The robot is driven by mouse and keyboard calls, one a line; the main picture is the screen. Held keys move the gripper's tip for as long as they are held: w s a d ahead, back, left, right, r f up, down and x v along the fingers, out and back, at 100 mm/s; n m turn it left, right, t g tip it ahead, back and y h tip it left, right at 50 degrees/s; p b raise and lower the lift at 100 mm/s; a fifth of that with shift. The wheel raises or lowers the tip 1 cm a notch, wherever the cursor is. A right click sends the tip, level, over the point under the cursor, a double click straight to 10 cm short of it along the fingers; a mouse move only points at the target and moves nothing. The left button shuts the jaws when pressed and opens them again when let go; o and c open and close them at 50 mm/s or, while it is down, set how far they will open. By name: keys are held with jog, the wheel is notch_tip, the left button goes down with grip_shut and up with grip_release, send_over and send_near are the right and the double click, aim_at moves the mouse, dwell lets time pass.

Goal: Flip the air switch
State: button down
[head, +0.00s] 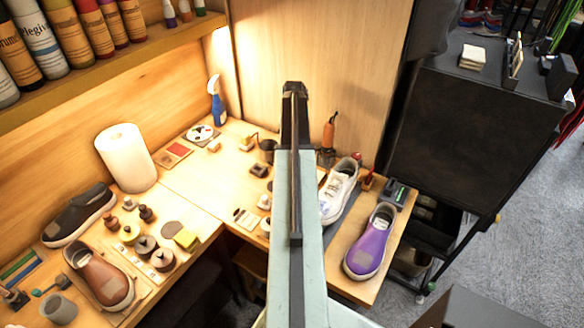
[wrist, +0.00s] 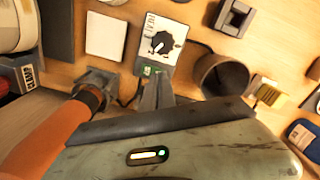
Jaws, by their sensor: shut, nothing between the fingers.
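In the wrist view a small box with a pale face carries a black dial (wrist: 161,43) with markings around it. A small green-marked part (wrist: 151,71) sits at the box's near edge and may be the air switch; its position is too small to read. My gripper (wrist: 157,84) is shut and empty, its fingertips right at that near edge, close to the green part. I cannot tell whether they touch. In the head view my arm covers the box.
An orange hand tool (wrist: 48,140) stands left of my gripper, and a dark round cup (wrist: 222,77) is close on the right. In the head view a white sneaker (head: 337,190) and a purple sneaker (head: 371,242) sit right of my arm.

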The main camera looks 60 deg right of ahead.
jog(key=shift+f+b, duration=0.55)
jog(key=shift+f, duration=0.05)
jog(key=shift+r, duration=0.1)
notch_tip(320, 180, up, 7)
jog(key=p, duration=0.7)
dwell(0.4)
